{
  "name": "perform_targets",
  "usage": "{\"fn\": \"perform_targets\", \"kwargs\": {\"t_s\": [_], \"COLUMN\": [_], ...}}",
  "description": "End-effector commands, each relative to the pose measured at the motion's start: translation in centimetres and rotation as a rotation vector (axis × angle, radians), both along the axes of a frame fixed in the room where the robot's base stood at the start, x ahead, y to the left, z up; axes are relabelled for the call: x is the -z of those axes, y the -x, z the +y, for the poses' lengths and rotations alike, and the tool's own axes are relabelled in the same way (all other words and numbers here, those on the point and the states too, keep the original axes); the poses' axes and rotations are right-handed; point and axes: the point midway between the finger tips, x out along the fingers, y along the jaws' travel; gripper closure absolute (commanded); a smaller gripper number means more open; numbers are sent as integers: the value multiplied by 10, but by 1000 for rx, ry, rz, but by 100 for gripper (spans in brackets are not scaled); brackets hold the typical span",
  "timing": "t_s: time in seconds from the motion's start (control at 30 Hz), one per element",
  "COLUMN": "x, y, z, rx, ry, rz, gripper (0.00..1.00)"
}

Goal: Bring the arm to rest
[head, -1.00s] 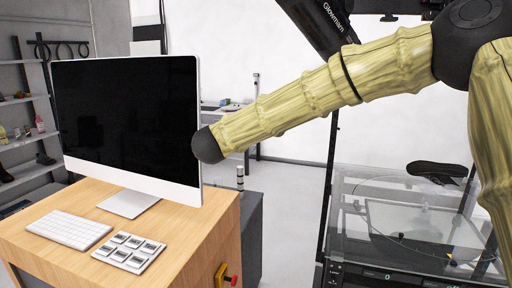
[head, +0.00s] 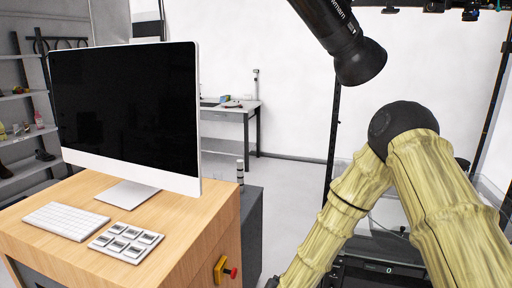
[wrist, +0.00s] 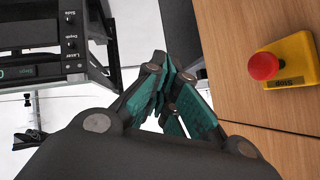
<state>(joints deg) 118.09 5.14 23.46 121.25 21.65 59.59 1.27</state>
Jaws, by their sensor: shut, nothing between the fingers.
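My arm (head: 430,200) shows in the head view at the lower right, bent at a dark elbow joint, with its forearm running down and out of the bottom edge. My gripper (wrist: 165,75) shows in the wrist view with its green-padded fingers together and nothing between them. It hangs beside the wooden desk, over the gap between the desk side and the turntable machine. My gripper is outside the head view.
The wooden desk (head: 190,235) carries a monitor (head: 125,110), a keyboard (head: 66,220) and a button pad (head: 126,242). A red stop button (wrist: 263,66) on a yellow box is on the desk side, near the gripper. The turntable machine (wrist: 50,55) stands opposite. A black spotlight (head: 350,50) hangs above the arm.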

Motion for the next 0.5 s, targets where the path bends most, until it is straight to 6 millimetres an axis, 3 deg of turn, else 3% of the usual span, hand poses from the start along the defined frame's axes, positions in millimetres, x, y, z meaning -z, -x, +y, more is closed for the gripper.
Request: {"fn": "perform_targets", "kwargs": {"t_s": [0.03,0.2,0.5], "x": [25,92,179], "y": [20,87,224], "z": [-8,-36,-91], "rx": [-23,-107,-245], "ry": [18,72,148], "rz": [47,204,497], "gripper": [100,100,100]}}
